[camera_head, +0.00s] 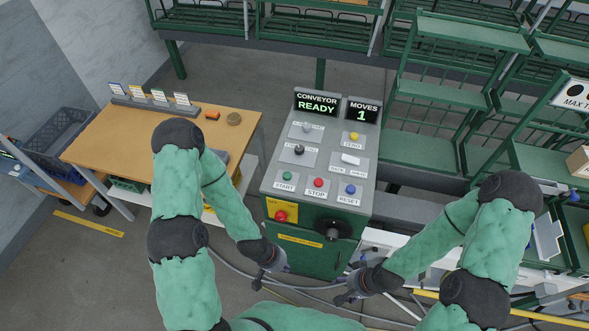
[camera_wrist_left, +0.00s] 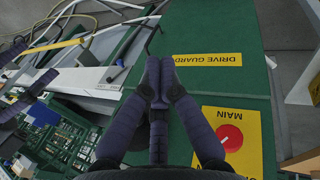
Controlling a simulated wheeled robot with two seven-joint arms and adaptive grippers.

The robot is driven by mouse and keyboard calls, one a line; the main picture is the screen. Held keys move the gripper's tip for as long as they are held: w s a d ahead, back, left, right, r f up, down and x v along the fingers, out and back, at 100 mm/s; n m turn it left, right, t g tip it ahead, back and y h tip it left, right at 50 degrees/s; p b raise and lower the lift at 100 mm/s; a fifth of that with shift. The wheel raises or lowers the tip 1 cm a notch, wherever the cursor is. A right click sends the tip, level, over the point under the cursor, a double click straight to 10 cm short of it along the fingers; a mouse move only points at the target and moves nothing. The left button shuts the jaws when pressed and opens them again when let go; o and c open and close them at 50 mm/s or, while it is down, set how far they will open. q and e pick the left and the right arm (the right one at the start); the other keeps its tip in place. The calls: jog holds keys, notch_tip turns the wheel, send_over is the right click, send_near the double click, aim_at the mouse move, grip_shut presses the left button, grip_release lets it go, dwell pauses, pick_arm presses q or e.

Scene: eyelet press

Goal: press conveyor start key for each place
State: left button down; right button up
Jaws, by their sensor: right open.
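The conveyor control console (camera_head: 269,185) stands in the middle of the head view. Its green START key (camera_head: 287,175) is at the lower left of the sloped panel, beside the red STOP key (camera_head: 319,182) and blue RESET key (camera_head: 350,189). The displays read CONVEYOR READY (camera_head: 316,102) and MOVES 1 (camera_head: 362,111). My left gripper (camera_head: 268,277) is below the panel, in front of the console's green lower front, apart from the keys. In the left wrist view its fingers (camera_wrist_left: 158,65) are together with nothing between them. My right gripper (camera_head: 345,289) is open and empty, low right of the console.
A wooden table (camera_head: 120,150) at left bears cards (camera_head: 160,97), an orange piece (camera_head: 212,115) and a brown round piece (camera_head: 233,118). Green racks (camera_head: 440,90) stand behind.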

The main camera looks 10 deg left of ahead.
pick_arm(q)
jog(key=w+a+r+m+t+p, duration=0.3)
jog(key=w+r+m, duration=0.5)
jog(key=w+r, duration=0.4)
jog(key=w+a+r+m+t+p, duration=0.2)
jog(key=w+r+m+t+p, duration=0.2)
jog(key=w+r+m, duration=0.4)
jog(key=w+r, duration=0.4)
jog(key=w, duration=0.4)
jog(key=shift+a+r, duration=0.4)
pick_arm(e)
notch_tip(320, 180, up, 8)
jog(key=shift+d+r, duration=0.25)
pick_arm(q)
jog(key=shift+f, duration=0.1)
jog(key=b, duration=0.5)
send_over(286, 177)
notch_tip(286, 177, down, 8)
jog(key=shift+w+r, duration=0.1)
jog(key=shift+r, duration=0.15)
jog(key=shift+f+b, duration=0.65)
jog(key=shift+b, duration=0.2)
pick_arm(e)
notch_tip(286, 177, down, 7)
pick_arm(q)
jog(key=shift+f+b, duration=0.35)
jog(key=shift+b, duration=0.15)
pick_arm(e)
jog(key=shift+f, duration=0.45)
